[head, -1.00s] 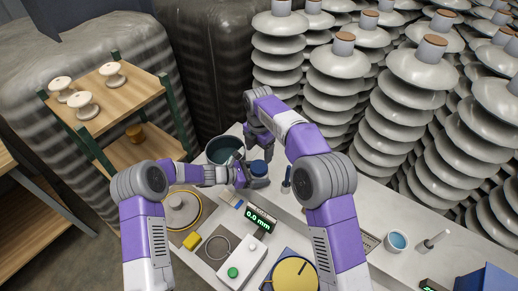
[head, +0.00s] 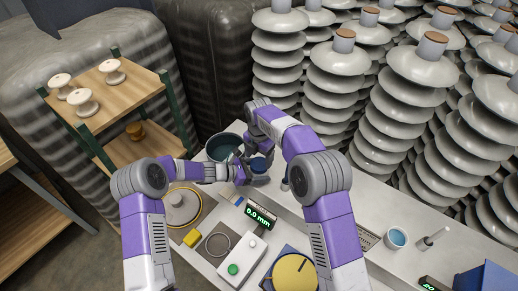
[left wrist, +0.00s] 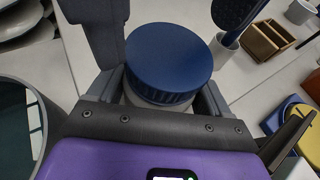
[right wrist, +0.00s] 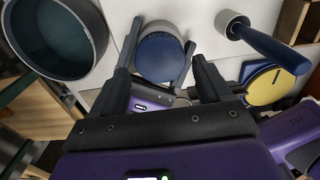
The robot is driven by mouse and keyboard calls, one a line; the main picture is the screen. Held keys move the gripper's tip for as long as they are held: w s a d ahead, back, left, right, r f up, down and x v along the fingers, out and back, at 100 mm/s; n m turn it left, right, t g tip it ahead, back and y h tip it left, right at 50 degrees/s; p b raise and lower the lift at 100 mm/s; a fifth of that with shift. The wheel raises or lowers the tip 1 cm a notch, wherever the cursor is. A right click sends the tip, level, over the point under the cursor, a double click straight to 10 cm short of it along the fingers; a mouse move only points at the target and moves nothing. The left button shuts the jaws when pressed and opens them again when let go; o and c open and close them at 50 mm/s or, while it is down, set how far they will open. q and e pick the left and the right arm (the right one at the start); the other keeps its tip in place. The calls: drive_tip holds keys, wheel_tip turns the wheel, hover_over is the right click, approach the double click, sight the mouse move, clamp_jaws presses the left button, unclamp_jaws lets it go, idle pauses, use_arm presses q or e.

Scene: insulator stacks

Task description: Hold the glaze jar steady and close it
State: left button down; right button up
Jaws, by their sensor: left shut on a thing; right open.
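The glaze jar (left wrist: 158,100) is a pale pot with a ribbed dark-blue lid (left wrist: 168,55) sitting on top. In the head view the blue lid (head: 259,163) shows at the bench's far left end. My left gripper (left wrist: 160,92) is shut around the jar's body, one finger on each side; the jar also shows in the right wrist view (right wrist: 184,45). My right gripper (right wrist: 160,68) is open, its fingers pointing toward the lid from either side, apparently not touching it. I cannot tell how tightly the lid sits.
A dark teal-lined bucket (right wrist: 55,35) stands close beside the jar. A blue-handled tool (right wrist: 265,42) stands in a small grey holder on the other side. A control box (head: 243,260) and a yellow dial (head: 294,272) are nearer on the bench. Insulator stacks (head: 420,110) crowd behind.

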drive_tip(key=shift+f, duration=1.4)
drive_tip(key=shift+c, duration=0.2)
drive_tip(key=c, duration=0.9)
drive_tip(key=shift+o, duration=0.2)
drive_tip(key=m, duration=0.7)
drive_tip(key=shift+m, duration=0.4)
drive_tip(key=m, duration=0.3)
drive_tip(key=shift+m, duration=0.4)
drive_tip(key=m, duration=0.4)
drive_tip(key=shift+m, duration=0.3)
